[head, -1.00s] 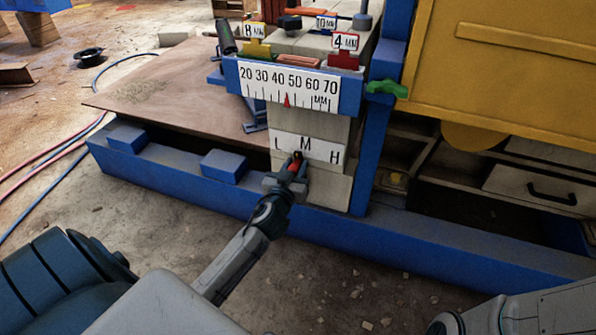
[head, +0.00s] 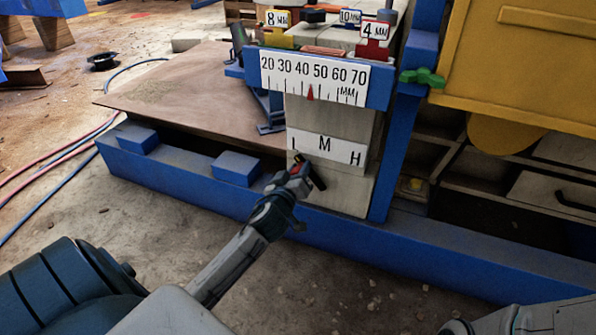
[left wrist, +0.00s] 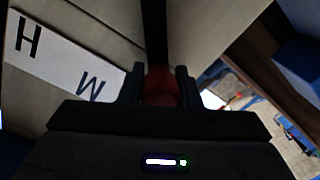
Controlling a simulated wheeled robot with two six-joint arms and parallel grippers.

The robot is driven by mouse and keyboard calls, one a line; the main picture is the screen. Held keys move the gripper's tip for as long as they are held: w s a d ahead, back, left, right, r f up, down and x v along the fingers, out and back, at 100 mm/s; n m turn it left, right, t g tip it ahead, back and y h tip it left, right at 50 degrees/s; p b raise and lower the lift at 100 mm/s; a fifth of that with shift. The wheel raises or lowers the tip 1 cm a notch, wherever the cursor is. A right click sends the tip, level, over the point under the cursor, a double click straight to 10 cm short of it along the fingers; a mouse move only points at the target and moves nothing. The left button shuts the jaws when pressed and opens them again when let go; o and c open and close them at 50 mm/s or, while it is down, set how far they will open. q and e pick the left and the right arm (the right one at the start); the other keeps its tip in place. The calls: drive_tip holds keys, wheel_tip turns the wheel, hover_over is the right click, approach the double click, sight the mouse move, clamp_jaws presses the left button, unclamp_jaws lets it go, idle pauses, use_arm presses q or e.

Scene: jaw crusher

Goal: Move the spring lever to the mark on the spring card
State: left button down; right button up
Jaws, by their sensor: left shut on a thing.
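The white spring card (head: 341,152) with the letters L, M and H is on the pale block below the millimetre scale. It also shows upside down in the left wrist view (left wrist: 62,62). My left gripper (head: 307,172) is just below the card, under the stretch between L and M. It is shut on the red spring lever (head: 295,169), which shows between the fingers in the left wrist view (left wrist: 160,84). The fingers hide most of the lever. I cannot make out a separate mark on the card. My right gripper is not in view.
Above is the millimetre scale (head: 350,78), its red pointer (head: 310,93) between 40 and 50. A green handle (head: 422,77) sticks out right of the blue post. The blue base beam (head: 420,240) runs below. Yellow housing (head: 520,60) stands at right.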

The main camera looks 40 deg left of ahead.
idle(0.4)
use_arm(q)
drive_tip(key=c, duration=1.1)
unclamp_jaws()
drive_tip(key=shift+a, duration=0.1)
drive_tip(key=shift+o, duration=0.2)
drive_tip(key=shift+s, duration=0.15)
drive_tip(key=shift+s, duration=0.35)
drive_tip(key=p+v, duration=0.2)
drive_tip(key=v, duration=0.8)
